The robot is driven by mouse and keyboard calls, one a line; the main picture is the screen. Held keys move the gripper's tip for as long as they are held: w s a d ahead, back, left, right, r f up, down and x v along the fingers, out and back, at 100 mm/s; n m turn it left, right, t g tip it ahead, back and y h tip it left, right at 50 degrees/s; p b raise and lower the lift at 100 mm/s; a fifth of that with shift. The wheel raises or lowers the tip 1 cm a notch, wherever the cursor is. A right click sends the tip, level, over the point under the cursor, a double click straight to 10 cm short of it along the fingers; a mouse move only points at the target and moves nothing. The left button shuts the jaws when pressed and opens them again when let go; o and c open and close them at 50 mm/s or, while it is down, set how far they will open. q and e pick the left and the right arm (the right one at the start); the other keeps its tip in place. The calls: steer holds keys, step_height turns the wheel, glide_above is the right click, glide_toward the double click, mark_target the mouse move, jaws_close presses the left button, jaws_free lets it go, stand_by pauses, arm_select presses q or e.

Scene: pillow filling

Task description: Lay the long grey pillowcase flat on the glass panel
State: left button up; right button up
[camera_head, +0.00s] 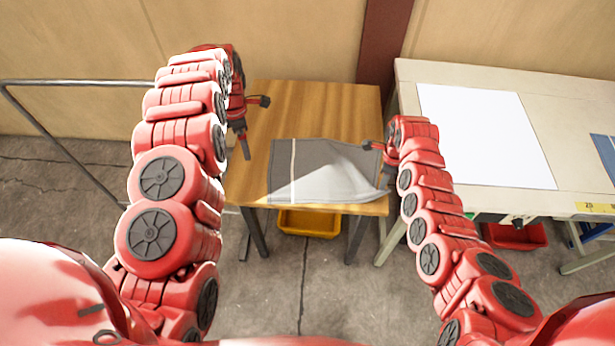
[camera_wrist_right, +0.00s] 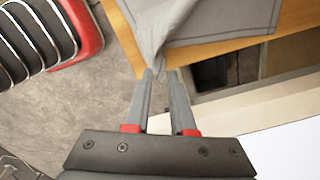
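The grey pillowcase (camera_head: 295,155) lies on the wooden table (camera_head: 310,100), with a pale, raised or turned area across its front right part. It shows in the right wrist view (camera_wrist_right: 200,18), with a corner reaching the fingertips. In the head view the right gripper (camera_head: 372,146) is at the pillowcase's right edge. My left gripper (camera_head: 246,128) is at the table's left side, apart from the pillowcase, fingers spread. The white glass panel (camera_head: 485,135) lies bare on the right bench.
The pale bench (camera_head: 420,75) stands right of the wooden table. A blue sheet (camera_head: 606,155) lies at its far right. A yellow bin (camera_head: 308,223) is under the wooden table and a red bin (camera_head: 515,236) under the bench. A metal rail (camera_head: 80,82) stands at the left.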

steer(key=o, duration=1.1)
steer(key=shift+o, duration=0.2)
step_height(320, 180, up, 6)
steer(key=shift+f+p, duration=0.25)
steer(key=shift+p, duration=0.95)
steer(key=shift+r, duration=0.1)
step_height(320, 180, up, 17)
steer(key=p, duration=0.1)
steer(key=shift+p, duration=0.4)
